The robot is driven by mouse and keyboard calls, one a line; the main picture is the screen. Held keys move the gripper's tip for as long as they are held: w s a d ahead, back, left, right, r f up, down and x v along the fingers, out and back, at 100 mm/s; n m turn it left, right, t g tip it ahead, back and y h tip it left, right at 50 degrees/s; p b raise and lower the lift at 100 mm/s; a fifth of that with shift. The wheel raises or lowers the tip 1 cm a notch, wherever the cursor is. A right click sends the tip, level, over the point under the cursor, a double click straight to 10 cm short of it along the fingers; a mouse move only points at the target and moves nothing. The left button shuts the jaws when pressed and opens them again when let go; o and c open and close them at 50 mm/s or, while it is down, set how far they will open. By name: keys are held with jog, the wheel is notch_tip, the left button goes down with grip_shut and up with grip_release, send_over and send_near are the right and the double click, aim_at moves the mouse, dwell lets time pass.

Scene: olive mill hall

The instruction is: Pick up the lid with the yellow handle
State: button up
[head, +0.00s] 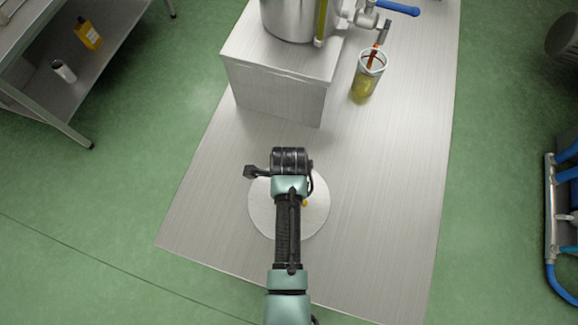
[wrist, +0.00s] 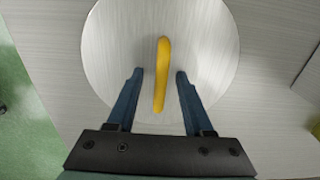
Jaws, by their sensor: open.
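The lid (wrist: 112,45) is a round brushed-metal disc lying flat on the metal table. Its yellow handle (wrist: 162,75) is a narrow bar across its middle, running nearly up and down in the wrist view. In the head view the lid (head: 262,212) is partly hidden under my arm, and only a speck of the yellow handle (head: 305,203) shows. My gripper (wrist: 159,73) is open above the lid, with one blue finger on each side of the handle. Clear gaps show between the handle and both fingers. The height of the fingertips over the lid is hard to tell.
A metal block (head: 277,95) carrying a steel vessel (head: 290,18) stands on the table (head: 385,215) beyond the lid. A glass jar (head: 367,78) with yellow-green liquid and a red-handled tool stands right of it. The table is clear around the lid.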

jog(key=shift+c, duration=0.3)
grip_shut()
jog(key=shift+w+r, duration=0.1)
dwell(1.0)
